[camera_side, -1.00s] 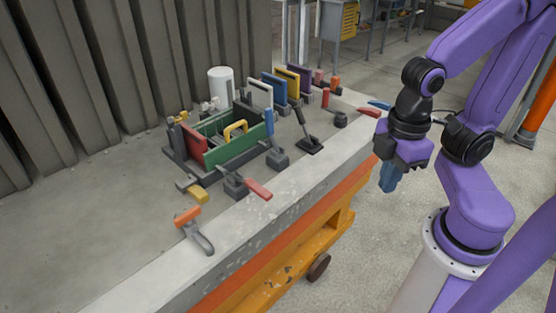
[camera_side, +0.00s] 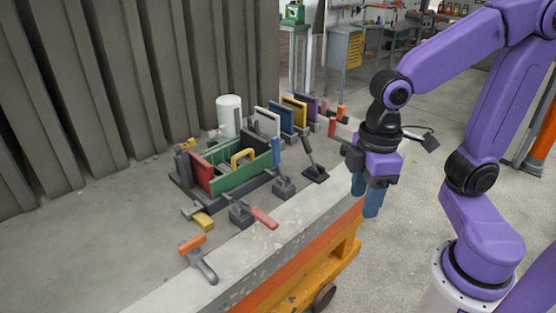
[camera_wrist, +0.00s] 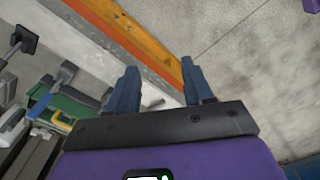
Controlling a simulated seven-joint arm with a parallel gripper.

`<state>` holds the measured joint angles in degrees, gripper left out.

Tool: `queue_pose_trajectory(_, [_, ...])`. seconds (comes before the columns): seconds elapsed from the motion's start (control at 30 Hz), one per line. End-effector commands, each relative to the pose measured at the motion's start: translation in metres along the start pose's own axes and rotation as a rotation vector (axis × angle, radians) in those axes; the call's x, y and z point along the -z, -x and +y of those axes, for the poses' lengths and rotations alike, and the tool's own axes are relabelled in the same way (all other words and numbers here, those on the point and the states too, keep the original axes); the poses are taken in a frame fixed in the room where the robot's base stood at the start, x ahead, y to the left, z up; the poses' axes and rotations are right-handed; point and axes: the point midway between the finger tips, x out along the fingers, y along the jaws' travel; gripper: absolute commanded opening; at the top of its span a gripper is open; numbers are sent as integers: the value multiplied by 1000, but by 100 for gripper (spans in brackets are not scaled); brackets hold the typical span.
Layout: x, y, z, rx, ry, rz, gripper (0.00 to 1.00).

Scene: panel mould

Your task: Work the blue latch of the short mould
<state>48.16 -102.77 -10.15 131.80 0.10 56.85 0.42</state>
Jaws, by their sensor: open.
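The mould has a green long side (camera_side: 232,176) and a red end panel (camera_side: 202,173), and sits on the bench. My gripper (camera_side: 367,203) is open and empty, pointing down beside the bench's right edge, well apart from this handle. Its blue fingers (camera_wrist: 162,90) are spread in the wrist view, with the bench edge beyond them. The green side (camera_wrist: 85,112) shows there at left. A blue handle seen earlier at the bench's far right is hidden now.
A latch with a red handle (camera_side: 263,218) lies low in front of the mould. A black lever (camera_side: 309,152) stands upright between mould and gripper. White, blue, yellow and purple panels (camera_side: 294,111) stand behind. An orange-handled tool (camera_side: 192,244) lies at front. The bench's left is clear.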

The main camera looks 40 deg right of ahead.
Motion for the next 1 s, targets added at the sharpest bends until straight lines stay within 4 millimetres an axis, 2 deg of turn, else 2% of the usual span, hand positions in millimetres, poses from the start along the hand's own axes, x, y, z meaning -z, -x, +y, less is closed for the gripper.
queue_pose_trajectory(0.03, [20,6,13,-2,-55,-1,51])
queue_pose_trajectory(0.2, [71,24,62,-5,-220,-6,51])
queue_pose_trajectory(0.37, [107,36,118,-8,-376,-13,51])
queue_pose_trajectory(0.5, [128,43,174,-10,-512,-16,51])
queue_pose_trajectory(0.63, [137,47,230,-11,-640,-19,51])
queue_pose_trajectory(0.8, [133,49,298,-12,-795,-24,51])
queue_pose_trajectory(0.9, [125,49,329,-13,-865,-24,51])
queue_pose_trajectory(1.0, [118,50,349,-13,-914,-24,51])
